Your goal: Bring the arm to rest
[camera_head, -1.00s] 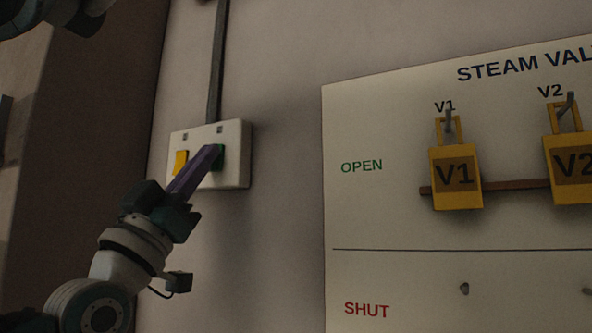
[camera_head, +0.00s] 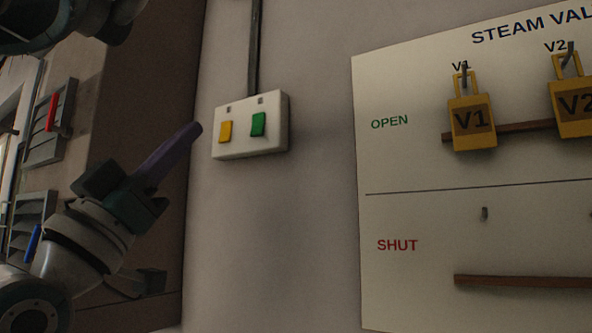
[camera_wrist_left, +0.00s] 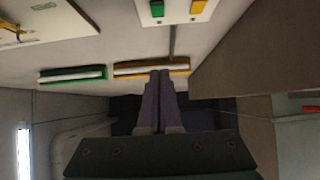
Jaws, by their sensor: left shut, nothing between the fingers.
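My left gripper (camera_head: 193,130) has long purple fingers closed together with nothing between them. It points up and to the right, its tips just left of the white switch box in the head view and apart from its two switches. The switch box (camera_head: 279,138) is on the wall, with a yellow switch (camera_head: 225,131) and a green switch (camera_head: 258,124). In the left wrist view the shut fingers (camera_wrist_left: 160,74) point up the picture, with the switch box (camera_wrist_left: 183,18) above them. My right gripper cannot be made out.
A "STEAM VALVES" board (camera_head: 420,215) with yellow tags V1 (camera_head: 473,140) and V2 (camera_head: 573,125) hangs at right. A wall corner and shuttered panels (camera_head: 45,125) are at left. Green (camera_wrist_left: 72,74) and yellow (camera_wrist_left: 150,69) bars show in the left wrist view.

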